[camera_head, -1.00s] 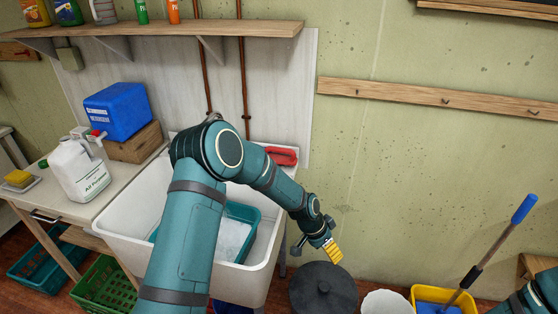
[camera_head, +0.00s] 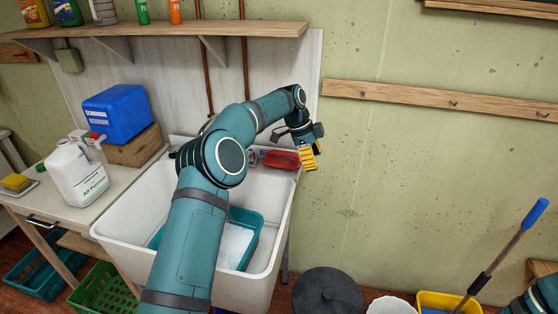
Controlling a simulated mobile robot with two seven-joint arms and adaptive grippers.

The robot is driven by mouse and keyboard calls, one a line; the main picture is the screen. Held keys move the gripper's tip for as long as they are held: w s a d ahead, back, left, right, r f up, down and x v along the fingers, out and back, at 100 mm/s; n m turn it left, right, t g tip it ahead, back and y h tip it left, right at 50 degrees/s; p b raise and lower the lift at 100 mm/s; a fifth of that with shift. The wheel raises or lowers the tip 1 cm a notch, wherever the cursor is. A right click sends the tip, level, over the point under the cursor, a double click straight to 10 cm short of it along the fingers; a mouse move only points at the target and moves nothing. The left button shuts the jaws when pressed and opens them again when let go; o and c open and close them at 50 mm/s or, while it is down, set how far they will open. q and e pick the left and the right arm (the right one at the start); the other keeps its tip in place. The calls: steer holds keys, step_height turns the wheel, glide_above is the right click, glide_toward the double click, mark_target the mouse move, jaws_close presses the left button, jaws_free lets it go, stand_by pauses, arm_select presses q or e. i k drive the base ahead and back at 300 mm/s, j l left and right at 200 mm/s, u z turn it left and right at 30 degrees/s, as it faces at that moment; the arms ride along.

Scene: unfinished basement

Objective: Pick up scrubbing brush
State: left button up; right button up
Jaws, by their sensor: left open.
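A red scrubbing brush (camera_head: 281,159) lies on the back right ledge of the white utility sink, near the wall. My left arm reaches across the sink from below. My left gripper (camera_head: 310,160), with yellow fingers, hangs just to the right of the brush, pointing down. It is open and empty, and no contact with the brush shows.
The white sink (camera_head: 283,235) holds a teal basin (camera_head: 257,238) with pale suds. A shelf (camera_head: 180,35) is above. A mop bucket (camera_head: 440,301) and dark lid (camera_head: 327,293) are on the floor.

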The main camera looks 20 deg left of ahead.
mark_target(274, 162)
steer(key=i+j, duration=0.15)
steer(key=j, duration=0.25)
steer(key=i+j, duration=0.2)
steer(key=j, duration=0.15)
steer(key=i+j, duration=0.15)
steer(key=j, duration=0.25)
